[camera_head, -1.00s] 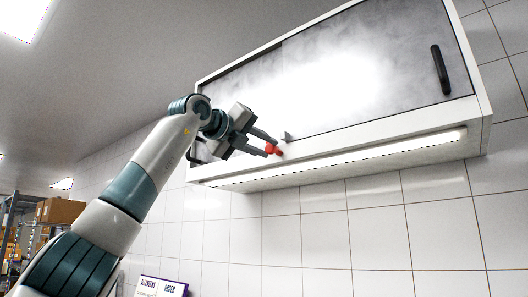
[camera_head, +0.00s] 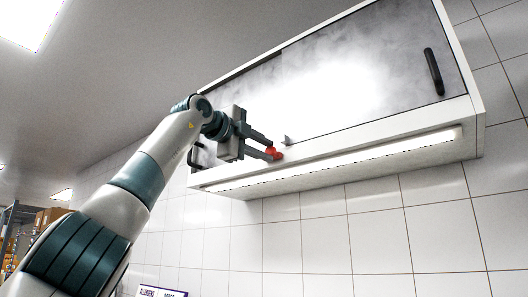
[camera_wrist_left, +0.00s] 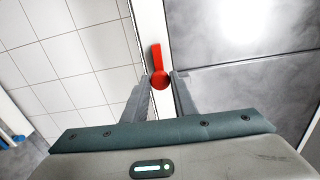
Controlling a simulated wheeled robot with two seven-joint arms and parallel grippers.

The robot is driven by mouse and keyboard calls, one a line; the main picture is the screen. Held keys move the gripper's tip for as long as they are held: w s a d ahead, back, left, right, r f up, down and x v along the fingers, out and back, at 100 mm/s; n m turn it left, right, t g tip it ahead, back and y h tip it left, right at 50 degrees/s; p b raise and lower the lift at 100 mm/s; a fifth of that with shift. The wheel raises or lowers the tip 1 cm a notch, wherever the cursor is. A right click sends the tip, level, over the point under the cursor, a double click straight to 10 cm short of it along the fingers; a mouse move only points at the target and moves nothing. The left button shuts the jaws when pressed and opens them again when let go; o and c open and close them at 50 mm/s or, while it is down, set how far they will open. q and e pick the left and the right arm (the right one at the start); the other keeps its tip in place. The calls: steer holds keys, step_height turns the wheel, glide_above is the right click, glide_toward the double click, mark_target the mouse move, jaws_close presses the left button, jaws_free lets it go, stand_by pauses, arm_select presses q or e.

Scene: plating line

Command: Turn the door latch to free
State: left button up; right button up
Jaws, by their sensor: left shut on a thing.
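The red door latch (camera_head: 271,153) is on the lower front frame of the wall cabinet (camera_head: 375,135). In the left wrist view the latch (camera_wrist_left: 157,62) shows a round hub with a handle that runs up along the white frame. My left gripper (camera_head: 270,148) is at the latch, and its fingers (camera_wrist_left: 160,82) stand on either side of the round hub, shut on it. Part of the latch is hidden by the fingers in the head view. My right gripper is not in view.
The cabinet has grey sliding doors with a black handle (camera_head: 434,71) at right and another handle (camera_head: 194,156) at left, partly behind my arm. A small grey tab (camera_head: 288,141) sits beside the latch. A lit strip (camera_head: 330,161) runs underneath. Tiled wall lies below; boxes (camera_head: 50,217) stand far left.

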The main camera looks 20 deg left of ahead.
arm_select(q)
steer(key=shift+n, duration=0.3)
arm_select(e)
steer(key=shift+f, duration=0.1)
arm_select(q)
steer(key=o, duration=1)
steer(key=shift+a, duration=0.1)
steer(key=shift+o, duration=0.2)
steer(key=shift+s, duration=0.1)
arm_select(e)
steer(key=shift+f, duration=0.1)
arm_select(q)
steer(key=shift+s+a+f+b, duration=0.15)
steer(key=shift+s+b, duration=0.3)
steer(key=shift+b, duration=0.15)
steer(key=b+v, duration=0.7)
steer(key=v, duration=0.9)
steer(key=shift+r, duration=0.2)
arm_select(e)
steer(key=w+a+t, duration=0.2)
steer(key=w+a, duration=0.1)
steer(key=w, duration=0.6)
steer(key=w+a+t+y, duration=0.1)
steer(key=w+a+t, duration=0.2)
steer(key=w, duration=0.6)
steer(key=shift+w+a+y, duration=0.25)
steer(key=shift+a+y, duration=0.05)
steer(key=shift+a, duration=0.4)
